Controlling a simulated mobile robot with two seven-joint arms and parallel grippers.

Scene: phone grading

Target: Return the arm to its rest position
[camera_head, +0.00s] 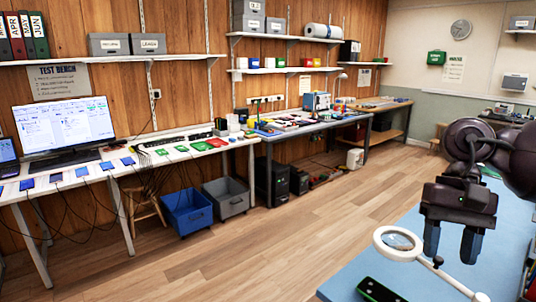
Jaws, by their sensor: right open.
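My right gripper (452,241) hangs at the right of the head view with its two dark fingers pointing down and apart. It is open, and nothing shows between the fingers. It is above the blue-topped table (350,268), near a white ring magnifier (398,243). The rest of my right arm (510,155) comes in from the right edge. My left gripper is not in view.
A dark phone with a green edge (381,290) lies at the table's front edge, partly cut off. The magnifier's white arm runs below my gripper. A white bench (75,178) with several phones stands left. The wooden floor (270,240) between is clear.

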